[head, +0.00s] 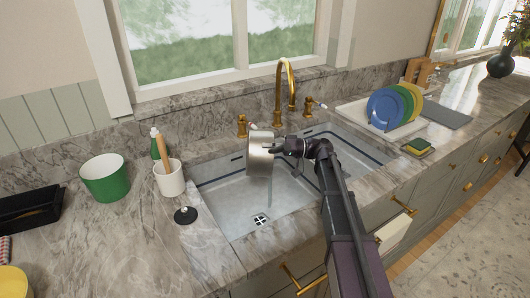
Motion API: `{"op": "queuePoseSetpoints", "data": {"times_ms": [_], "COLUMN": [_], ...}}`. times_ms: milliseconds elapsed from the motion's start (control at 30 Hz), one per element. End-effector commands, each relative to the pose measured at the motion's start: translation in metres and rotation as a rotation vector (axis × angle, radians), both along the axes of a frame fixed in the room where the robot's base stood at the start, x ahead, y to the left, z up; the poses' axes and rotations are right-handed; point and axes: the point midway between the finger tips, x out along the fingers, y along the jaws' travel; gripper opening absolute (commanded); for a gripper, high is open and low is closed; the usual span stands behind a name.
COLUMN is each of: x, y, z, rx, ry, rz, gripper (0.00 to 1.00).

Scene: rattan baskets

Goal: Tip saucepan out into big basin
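A metal saucepan (260,153) is held in the air over the sink, turned onto its side. A thin pale streak shows below it, perhaps liquid falling; I cannot tell for sure. The big basin (222,192), the left one of the sink, lies under the saucepan with a drain in its floor. My gripper (277,148) meets the saucepan at its right side and appears shut on it; the fingertips are small and the handle is mostly hidden. My arm crosses the view from the lower right and covers part of the sink.
A smaller basin (347,162) is at the right. A gold tap (279,90) stands behind the saucepan. Left of the sink are a white cup (170,182), a green bottle (155,142) and a green-white pot (105,180). A rack of plates (384,108) stands right.

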Motion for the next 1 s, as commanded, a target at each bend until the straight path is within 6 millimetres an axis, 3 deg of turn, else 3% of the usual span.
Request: {"op": "queuePoseSetpoints", "data": {"times_ms": [1000], "x": [0.0006], "y": [-0.0062], "z": [-0.0001], "rx": [0.09], "ry": [0.008], "rz": [0.0], "gripper": [0.0]}}
